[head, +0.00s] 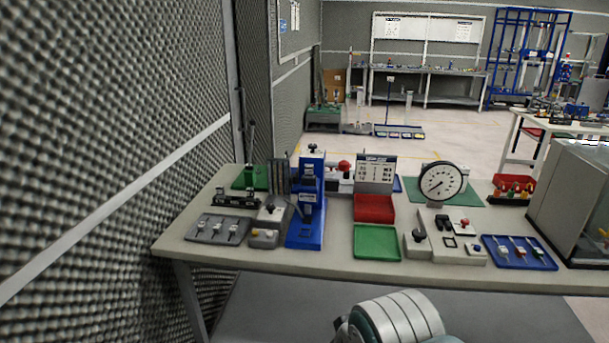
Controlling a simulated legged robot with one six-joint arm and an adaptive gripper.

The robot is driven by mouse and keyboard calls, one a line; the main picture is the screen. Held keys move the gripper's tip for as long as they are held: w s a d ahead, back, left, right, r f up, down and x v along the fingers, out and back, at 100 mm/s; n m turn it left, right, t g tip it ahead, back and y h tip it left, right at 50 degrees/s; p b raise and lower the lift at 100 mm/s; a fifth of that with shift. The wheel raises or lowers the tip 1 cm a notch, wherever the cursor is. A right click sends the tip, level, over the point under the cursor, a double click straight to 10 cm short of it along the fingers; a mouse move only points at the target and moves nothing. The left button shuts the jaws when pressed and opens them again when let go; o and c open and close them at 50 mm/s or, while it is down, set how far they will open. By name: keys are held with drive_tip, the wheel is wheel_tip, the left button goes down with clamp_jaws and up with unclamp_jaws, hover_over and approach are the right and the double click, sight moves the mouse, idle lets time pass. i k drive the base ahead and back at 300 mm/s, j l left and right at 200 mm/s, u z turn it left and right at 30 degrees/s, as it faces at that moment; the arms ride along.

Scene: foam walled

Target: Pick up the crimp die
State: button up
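I cannot tell which small piece is the crimp die. Small metal pieces lie in a grey tray (205,236) at the table's front left, and more with red and white parts lie in a blue tray (488,241) at the front right. A dark rack (236,199) with silver pieces stands behind the grey tray. A blue press (305,232) stands upright on the left half of the table. My arm shows at the bottom centre, in front of and apart from the table. My gripper's fingers are not in view.
The table (340,262) also holds a green tray (377,243), a red bin (374,209) and a round dial gauge (441,182). A grey enclosure (572,190) stands at its right end. A foam wall (100,130) closes off the left. Floor shows before the table.

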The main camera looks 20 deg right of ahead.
sight(308, 169)
drive_tip(key=i+j+z, duration=0.1)
drive_tip(key=i, duration=0.45)
drive_tip(key=i+j+z, duration=0.1)
drive_tip(key=i, duration=0.4)
drive_tip(key=i+j+z, duration=0.1)
drive_tip(key=i, duration=0.45)
drive_tip(key=j, duration=0.1)
